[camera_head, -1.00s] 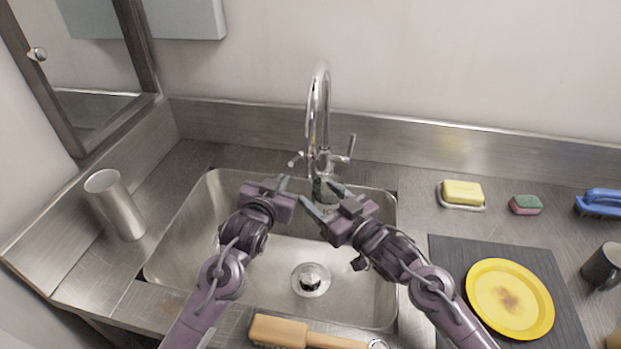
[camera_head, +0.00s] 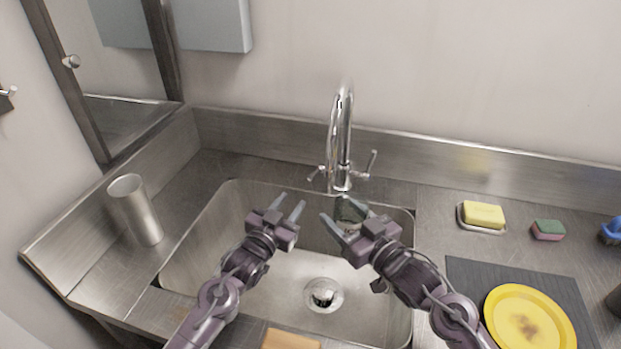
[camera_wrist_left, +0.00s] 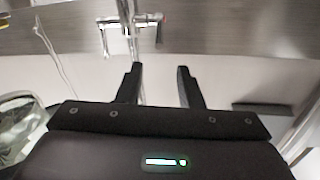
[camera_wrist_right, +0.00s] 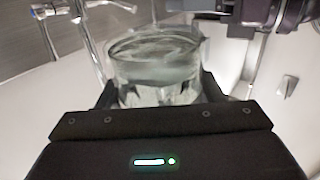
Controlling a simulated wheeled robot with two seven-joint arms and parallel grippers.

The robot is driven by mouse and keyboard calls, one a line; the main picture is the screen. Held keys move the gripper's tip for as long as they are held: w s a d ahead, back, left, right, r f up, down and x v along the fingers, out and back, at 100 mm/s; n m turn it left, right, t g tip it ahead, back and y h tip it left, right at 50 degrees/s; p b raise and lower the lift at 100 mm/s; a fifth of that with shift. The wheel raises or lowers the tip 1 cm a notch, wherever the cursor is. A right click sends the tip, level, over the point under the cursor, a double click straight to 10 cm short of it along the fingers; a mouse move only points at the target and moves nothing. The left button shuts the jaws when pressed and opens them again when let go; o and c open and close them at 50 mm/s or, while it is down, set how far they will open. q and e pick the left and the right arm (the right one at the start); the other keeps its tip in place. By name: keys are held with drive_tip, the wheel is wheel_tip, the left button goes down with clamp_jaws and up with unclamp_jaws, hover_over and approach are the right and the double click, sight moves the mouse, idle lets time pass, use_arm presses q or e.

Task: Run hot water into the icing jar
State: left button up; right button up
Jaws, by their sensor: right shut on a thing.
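The icing jar is a clear glass jar (camera_wrist_right: 155,75), held upright in my right gripper (camera_wrist_right: 157,92). In the head view the jar (camera_head: 351,209) is partly hidden by that gripper (camera_head: 338,212), over the back of the sink near the tap base. Its contents are unclear. The chrome tap (camera_head: 342,135) has a curved spout and a lever at each side, the right lever (camera_head: 369,164) raised. My left gripper (camera_head: 289,205) is open and empty, left of the jar and in front of the tap. The left wrist view shows its spread fingers (camera_wrist_left: 158,78) below the tap (camera_wrist_left: 130,25).
The steel sink (camera_head: 235,215) has a drain (camera_head: 323,295). A metal cup (camera_head: 137,210) stands left. At right are a yellow soap (camera_head: 483,213) in a dish, a sponge (camera_head: 548,230), a blue brush (camera_head: 612,232), and a yellow plate (camera_head: 545,315) on a dark mat (camera_head: 465,272).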

sight(310, 176)
use_arm(q)
drive_tip(key=x, duration=1.1)
drive_tip(key=shift+w+d, duration=0.2)
drive_tip(key=shift+w, duration=0.05)
clamp_jaws()
